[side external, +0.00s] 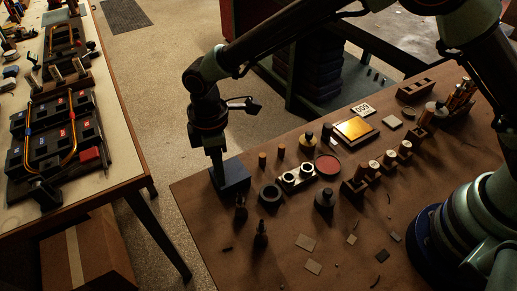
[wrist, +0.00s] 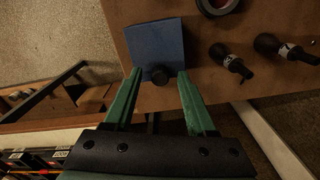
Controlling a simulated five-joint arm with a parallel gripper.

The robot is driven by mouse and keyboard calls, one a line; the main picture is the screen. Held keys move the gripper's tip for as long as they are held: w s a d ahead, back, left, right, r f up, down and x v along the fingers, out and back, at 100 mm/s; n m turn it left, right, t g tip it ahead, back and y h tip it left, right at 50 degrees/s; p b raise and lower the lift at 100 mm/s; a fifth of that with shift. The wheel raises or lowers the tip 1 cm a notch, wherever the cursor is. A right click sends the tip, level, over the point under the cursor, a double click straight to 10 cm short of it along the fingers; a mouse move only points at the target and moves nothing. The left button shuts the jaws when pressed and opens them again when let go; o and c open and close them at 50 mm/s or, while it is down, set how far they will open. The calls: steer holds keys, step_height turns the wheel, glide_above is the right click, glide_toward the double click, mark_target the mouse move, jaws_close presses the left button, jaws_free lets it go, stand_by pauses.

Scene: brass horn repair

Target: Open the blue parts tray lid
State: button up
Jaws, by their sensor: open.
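The blue parts tray (side external: 238,177) sits at the left corner of the brown workbench, and its lid looks closed. Whether the fingers touch the knob I cannot tell. In the side view my gripper (side external: 216,163) points down at the tray's left part and hides some of it.
A red round dish (side external: 327,165) and a yellow plate (side external: 356,129) lie farther right. The bench edge is close beside the tray, with open floor beyond.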

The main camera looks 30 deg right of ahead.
jaws_close()
steer(key=shift+r, duration=0.1)
stand_by(1.2)
